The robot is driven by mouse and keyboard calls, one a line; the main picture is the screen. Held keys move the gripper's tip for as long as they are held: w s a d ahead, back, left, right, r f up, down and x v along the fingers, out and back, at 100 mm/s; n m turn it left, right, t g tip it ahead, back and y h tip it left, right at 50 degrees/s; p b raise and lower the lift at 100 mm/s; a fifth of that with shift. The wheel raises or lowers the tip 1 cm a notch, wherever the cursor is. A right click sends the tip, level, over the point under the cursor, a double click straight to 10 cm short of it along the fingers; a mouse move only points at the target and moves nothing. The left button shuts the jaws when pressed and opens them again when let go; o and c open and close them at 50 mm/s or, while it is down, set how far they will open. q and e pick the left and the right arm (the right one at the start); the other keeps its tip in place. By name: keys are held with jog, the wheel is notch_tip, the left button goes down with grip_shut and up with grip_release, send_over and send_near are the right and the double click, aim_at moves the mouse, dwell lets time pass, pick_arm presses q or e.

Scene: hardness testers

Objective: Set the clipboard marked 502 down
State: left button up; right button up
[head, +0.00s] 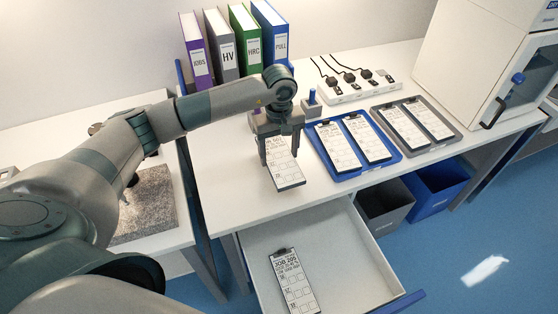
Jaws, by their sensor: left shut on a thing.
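My left gripper (281,147) is shut on a clipboard (286,171) with a white printed sheet. It holds the clipboard by its upper end over the white table, left of the blue tray. The fingers cover part of the top line, so I cannot read its full number. I cannot tell whether its lower end touches the table top. Another clipboard (292,283), whose label seems to read JOB 205, lies in the open drawer (348,252). My right gripper is not in view.
A blue tray (345,176) and a grey tray (442,145) each hold two clipboards. Several binders (229,58) and a power strip (357,91) stand behind. A white cabinet (470,60) is at right. Bare table (225,185) lies left of the held clipboard.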

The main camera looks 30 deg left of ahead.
aim_at(279, 158)
pick_arm(q)
jog(key=shift+f+p, duration=0.3)
notch_tip(279, 158, down, 3)
jog(key=shift+r+p, duration=0.1)
jog(key=shift+p, duration=0.6)
jog(key=shift+f, duration=0.25)
jog(key=shift+f+b, duration=0.25)
jog(key=shift+b, duration=0.05)
jog(key=o, duration=1.2)
jog(key=shift+r, duration=0.1)
jog(key=shift+r, duration=0.1)
